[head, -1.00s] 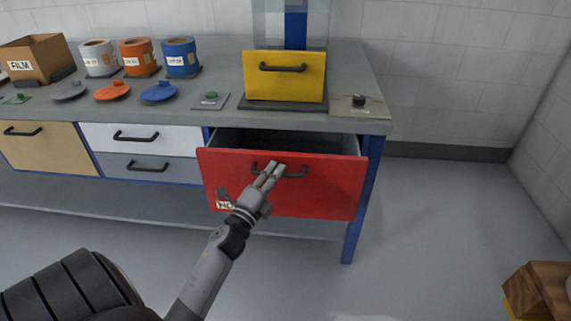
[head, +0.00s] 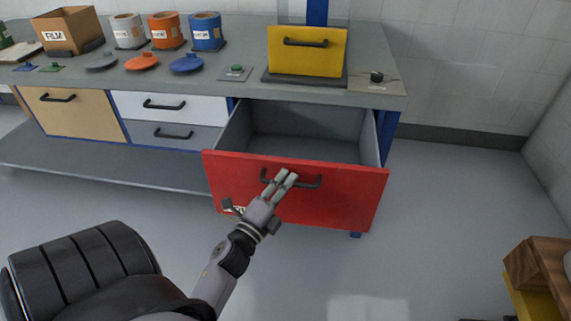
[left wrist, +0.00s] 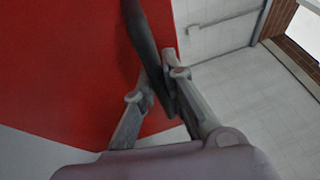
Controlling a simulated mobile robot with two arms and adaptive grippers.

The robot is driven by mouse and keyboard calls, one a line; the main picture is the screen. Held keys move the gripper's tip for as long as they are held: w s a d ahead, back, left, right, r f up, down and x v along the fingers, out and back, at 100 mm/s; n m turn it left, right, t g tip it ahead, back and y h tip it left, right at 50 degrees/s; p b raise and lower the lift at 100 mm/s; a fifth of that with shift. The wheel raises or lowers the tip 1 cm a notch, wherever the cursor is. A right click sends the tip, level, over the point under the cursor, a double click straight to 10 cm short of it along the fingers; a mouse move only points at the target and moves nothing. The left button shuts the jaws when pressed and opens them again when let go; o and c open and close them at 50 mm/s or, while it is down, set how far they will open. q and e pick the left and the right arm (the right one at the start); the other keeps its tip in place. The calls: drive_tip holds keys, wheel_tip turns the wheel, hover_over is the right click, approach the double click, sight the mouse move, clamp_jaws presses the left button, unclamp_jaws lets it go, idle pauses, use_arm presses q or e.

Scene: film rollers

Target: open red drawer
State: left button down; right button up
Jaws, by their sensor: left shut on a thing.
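The red drawer (head: 340,203) is pulled well out from under the right end of the counter. Its grey inside shows and looks empty where I can see it. A dark bar handle (head: 314,182) is on its front. My left gripper (head: 285,181) is shut on the left part of this handle. In the left wrist view the handle (left wrist: 149,45) runs between the two fingers (left wrist: 160,88), in front of the red drawer front (left wrist: 65,70). A white label at the drawer's lower left is partly hidden by my gripper. My right gripper is not in view.
The counter (head: 215,86) carries a yellow box front with a handle (head: 306,62), white, orange and blue cans, several lids and a cardboard box (head: 68,30). Closed drawers (head: 170,106) are to the left. A wooden item (head: 540,268) stands at lower right. The floor before the drawer is clear.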

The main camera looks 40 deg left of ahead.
use_arm(q)
drive_tip(key=c, duration=1.7)
unclamp_jaws()
drive_tip(key=shift+o, duration=0.2)
